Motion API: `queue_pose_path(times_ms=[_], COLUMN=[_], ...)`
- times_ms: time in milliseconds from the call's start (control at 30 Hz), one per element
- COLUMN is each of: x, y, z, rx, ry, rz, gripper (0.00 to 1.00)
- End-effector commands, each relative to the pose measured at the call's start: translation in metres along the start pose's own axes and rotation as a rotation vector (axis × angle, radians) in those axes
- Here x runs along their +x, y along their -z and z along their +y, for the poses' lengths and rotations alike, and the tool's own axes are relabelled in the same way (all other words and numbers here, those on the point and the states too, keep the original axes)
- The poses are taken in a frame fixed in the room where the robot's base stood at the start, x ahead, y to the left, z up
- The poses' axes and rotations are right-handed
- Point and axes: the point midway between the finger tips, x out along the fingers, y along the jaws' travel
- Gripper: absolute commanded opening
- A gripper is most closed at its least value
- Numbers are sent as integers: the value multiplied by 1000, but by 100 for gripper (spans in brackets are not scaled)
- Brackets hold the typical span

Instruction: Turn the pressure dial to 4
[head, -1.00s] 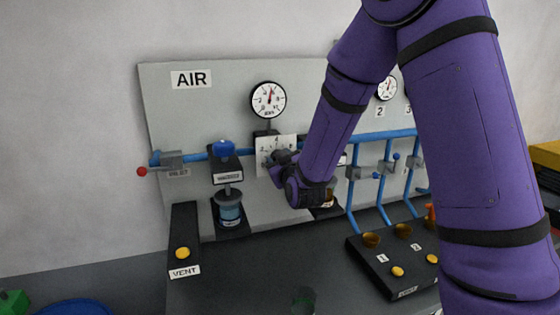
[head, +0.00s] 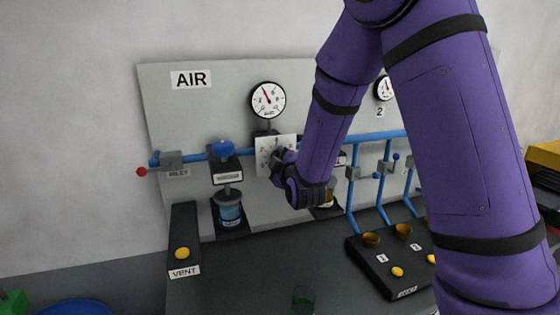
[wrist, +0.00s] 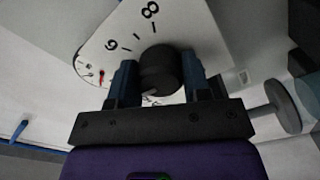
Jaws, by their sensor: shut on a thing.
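The pressure dial is a black round knob (wrist: 160,66) on a white scale plate (wrist: 163,22). In the wrist view, the digits 6 and 8 show on the plate; the other marks are partly hidden. A pale pointer line shows low on the knob, near its lower left edge, but I cannot tell which number it meets. My gripper (wrist: 164,84) is shut on the knob, one finger on each side. In the head view, my gripper (head: 278,159) is at the white plate (head: 263,147) and covers the knob. The gauge (head: 268,100) above has its red needle tilted up-left.
A blue-topped unit (head: 224,150) stands just left of the plate. A blue pipe (head: 380,135) runs along the panel, with valves to the right. A yellow VENT button (head: 182,253) is at lower left. A dark green cup (head: 303,299) stands on the bench in front.

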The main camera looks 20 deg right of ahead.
Motion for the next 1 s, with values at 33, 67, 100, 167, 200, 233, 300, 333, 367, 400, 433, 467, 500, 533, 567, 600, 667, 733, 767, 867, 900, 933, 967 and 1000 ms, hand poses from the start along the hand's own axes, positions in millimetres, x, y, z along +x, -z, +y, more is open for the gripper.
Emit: queue_pose_path(times_ms=[33,67,100,167,200,233,300,333,367,400,433,467,500,533,567,600,667,733,767,867,900,933,967,1000], x=[-1,-1,-1,-1,-1,-1,-1,-1,-1,-1,-1,-1,-1,-1,-1,-1,0,0,0,0,0,0,0,0], y=[0,0,0,0,0,0,0,0,0,0,0,0,0,0,0,0,0,0,0,0,0,0,0,0], z=[-1,-1,-1,-1,-1,-1,-1,-1,-1,-1,-1,-1,-1,-1,-1,-1,-1,-1,-1,0,0,0,0,0], rx=[-9,-13,-18,-22,-23,-24,-24,-24,-24,-24,-24,-24,-24,-24,-23,-23,-23,-23,-23,-23,-23,-23,-23,-23], ry=[3,3,3,3,3,3,3,3,3,3,3,3,3,3,3,3,3,2,2,1,1,1,1,1], rz=[-1,-1,-1,-1,-1,-1,-1,-1,-1,-1,-1,-1,-1,-1,-1,-1,-1,-1,-1,0,0,0,0,0], gripper=[20,20,20,20,20,20,20,20,20,20,20,20,20,20,51,60,70,70,70,70,70,70,70,70])
